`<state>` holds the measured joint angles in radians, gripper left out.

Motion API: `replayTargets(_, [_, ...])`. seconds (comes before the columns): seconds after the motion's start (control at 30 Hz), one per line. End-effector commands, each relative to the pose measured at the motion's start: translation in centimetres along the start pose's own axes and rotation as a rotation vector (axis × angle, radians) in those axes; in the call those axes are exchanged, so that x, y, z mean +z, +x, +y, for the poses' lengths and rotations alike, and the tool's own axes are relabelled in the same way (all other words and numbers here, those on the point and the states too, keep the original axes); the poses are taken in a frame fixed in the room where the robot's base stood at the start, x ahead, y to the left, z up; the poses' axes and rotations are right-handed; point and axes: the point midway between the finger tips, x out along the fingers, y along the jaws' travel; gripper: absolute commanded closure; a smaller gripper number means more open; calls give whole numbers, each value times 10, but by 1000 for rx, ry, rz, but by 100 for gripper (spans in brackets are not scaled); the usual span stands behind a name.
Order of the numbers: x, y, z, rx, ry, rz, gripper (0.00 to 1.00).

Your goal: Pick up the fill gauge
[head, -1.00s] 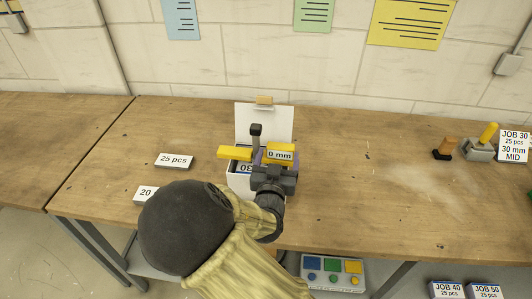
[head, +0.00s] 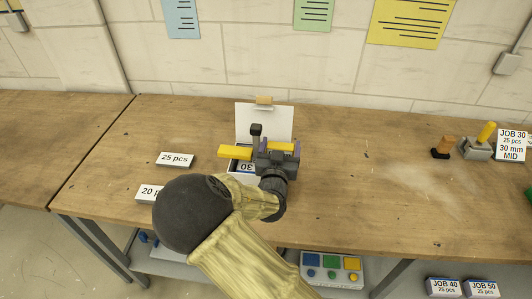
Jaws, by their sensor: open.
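The fill gauge appears to be the yellow bar (head: 234,152) lying across the top of a white box (head: 243,179) at the middle of the table. Its left end sticks out to the left, and a yellow part also shows behind my gripper. My gripper (head: 278,146) is over the right part of the bar. Its purple fingers stand apart, one on each side of a yellow section. The gripper hides most of this section and its label. I cannot tell whether the fingers touch it.
A dark upright post (head: 256,135) stands close left of my gripper, with a white panel (head: 277,119) behind. Cards (head: 175,159) lie at left. A wooden-handled tool (head: 445,146), a yellow-handled block (head: 477,148) and a job sign (head: 513,145) stand at right. The table between is clear.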

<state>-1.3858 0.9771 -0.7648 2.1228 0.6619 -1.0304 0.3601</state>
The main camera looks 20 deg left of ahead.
Motion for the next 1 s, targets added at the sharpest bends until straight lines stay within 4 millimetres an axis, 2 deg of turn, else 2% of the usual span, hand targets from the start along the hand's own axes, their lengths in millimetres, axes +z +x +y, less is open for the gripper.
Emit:
replayTargets(0.17, [0,0,0,0,0,0,22])
replayTargets(0.4, [-1,0,0,0,2,3,65])
replayTargets(0.73, [-7,0,0,0,4,3,65])
replayTargets(0.87, [-19,0,0,0,6,5,65])
replayTargets(1.0, [-40,0,0,0,8,5,65])
